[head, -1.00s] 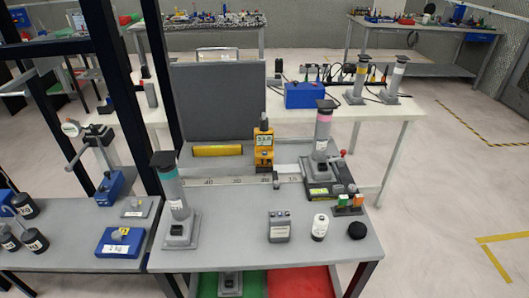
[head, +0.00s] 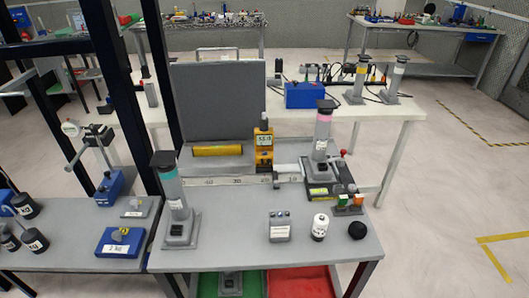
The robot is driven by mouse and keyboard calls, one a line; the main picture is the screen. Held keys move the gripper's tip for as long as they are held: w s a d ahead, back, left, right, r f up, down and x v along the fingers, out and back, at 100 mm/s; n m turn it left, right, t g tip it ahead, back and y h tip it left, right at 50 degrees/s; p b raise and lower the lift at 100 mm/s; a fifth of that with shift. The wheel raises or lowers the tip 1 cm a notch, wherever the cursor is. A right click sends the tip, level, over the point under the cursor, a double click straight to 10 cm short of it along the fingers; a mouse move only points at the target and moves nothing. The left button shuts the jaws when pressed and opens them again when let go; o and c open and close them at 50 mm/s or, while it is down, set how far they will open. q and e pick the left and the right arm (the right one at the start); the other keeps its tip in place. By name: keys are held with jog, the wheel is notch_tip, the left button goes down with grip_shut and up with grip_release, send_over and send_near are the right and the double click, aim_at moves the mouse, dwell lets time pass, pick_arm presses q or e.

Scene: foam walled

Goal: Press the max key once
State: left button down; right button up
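A yellow handheld meter (head: 263,148) with a small lit display and a dark top stands upright at the back of the near grey bench. Its display digits are too small to read surely. No key marked max can be made out on it from here. A small grey box (head: 279,227) with two round tops stands near the bench's front. Its label is unreadable. Neither of my grippers is in view.
The near bench (head: 235,250) also holds a teal-topped post (head: 171,195), a pink-banded post (head: 323,135), a white bottle (head: 320,227) and a black ball (head: 357,230). A dark upright frame (head: 110,90) stands left. Floor at right is clear.

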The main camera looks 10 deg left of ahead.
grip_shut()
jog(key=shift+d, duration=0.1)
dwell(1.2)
